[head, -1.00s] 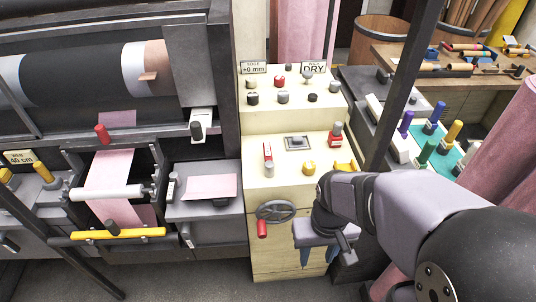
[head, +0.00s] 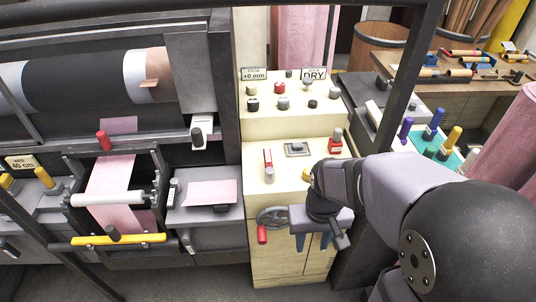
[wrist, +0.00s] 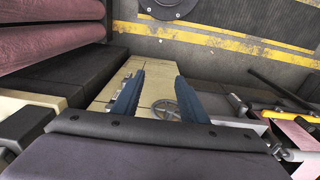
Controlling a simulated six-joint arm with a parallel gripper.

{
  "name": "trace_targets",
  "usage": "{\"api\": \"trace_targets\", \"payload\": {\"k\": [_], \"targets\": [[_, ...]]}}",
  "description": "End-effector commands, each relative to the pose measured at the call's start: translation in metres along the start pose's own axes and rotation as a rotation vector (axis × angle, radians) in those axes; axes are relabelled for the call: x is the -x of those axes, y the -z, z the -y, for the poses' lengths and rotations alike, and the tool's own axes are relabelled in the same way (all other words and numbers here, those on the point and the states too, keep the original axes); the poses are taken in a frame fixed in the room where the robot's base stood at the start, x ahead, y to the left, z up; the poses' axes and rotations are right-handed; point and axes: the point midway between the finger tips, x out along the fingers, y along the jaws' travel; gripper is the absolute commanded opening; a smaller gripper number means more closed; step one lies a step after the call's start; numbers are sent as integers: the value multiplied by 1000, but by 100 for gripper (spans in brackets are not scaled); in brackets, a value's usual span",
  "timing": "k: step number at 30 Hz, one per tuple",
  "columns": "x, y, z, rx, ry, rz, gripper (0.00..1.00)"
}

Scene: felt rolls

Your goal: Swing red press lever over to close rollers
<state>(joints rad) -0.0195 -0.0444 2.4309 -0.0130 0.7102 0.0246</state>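A lever with a red grip (head: 102,140) stands upright at the left, at the upper edge of the roller frame; I take it for the press lever. Below it, pink felt (head: 112,180) runs down to a pale roller (head: 107,199). A yellow bar (head: 118,239) lies lower down. My gripper (head: 312,241) hangs in front of the cream console, far to the right of this lever. Its two blue fingers point down, apart and empty. The wrist view also shows the open fingers (wrist: 160,78). The lever's grip cannot be made out in the wrist view.
A dark post (head: 402,85) stands near my arm. A grey shelf (head: 205,215) lies between console and rollers.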

Motion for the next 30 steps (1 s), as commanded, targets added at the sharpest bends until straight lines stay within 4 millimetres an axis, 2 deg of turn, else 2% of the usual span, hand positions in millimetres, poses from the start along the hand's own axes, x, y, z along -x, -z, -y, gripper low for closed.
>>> {"api": "trace_targets", "payload": {"k": [9, 15, 18, 21, 25, 30], "targets": [[28, 157, 25, 3, -11, -156, 39], [34, 244, 50, -1, -5, -256, 39], [35, 274, 60, -2, -1, -295, 39], [35, 294, 68, -4, 2, -322, 39], [35, 308, 74, -5, 6, -342, 39], [35, 312, 76, -6, 7, -348, 39]]}}
